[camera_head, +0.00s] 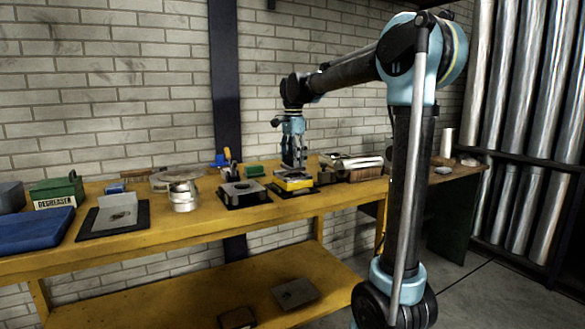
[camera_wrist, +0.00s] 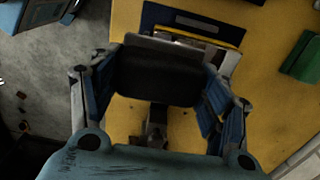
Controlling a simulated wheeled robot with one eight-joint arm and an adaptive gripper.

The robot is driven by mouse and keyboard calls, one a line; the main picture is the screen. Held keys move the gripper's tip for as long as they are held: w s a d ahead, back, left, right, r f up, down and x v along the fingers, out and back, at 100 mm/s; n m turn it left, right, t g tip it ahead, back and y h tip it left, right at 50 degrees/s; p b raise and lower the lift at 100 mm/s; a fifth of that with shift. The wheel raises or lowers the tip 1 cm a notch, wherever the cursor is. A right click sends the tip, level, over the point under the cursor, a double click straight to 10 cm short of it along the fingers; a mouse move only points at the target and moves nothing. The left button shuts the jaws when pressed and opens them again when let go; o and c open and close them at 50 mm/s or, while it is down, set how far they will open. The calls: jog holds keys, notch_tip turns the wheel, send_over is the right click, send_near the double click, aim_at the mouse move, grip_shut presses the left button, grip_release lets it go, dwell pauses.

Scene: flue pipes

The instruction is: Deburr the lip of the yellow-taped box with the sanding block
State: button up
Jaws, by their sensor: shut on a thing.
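My gripper (camera_head: 293,163) points down over the bench, at the yellow-taped box (camera_head: 292,184). In the wrist view its fingers (camera_wrist: 157,95) are shut on a dark block, the sanding block (camera_wrist: 155,78), which lies across between them. The yellow-taped box sits on a dark mat on the bench, right of a similar grey metal box (camera_head: 244,190). The gripper's lower end hides part of its top. I cannot tell whether the block touches the lip. In the wrist view the block and fingers hide most of what lies below.
Stacked items (camera_head: 357,165) stand close on the right.

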jog(key=shift+d+r, duration=0.1)
jog(key=shift+r, duration=2.35)
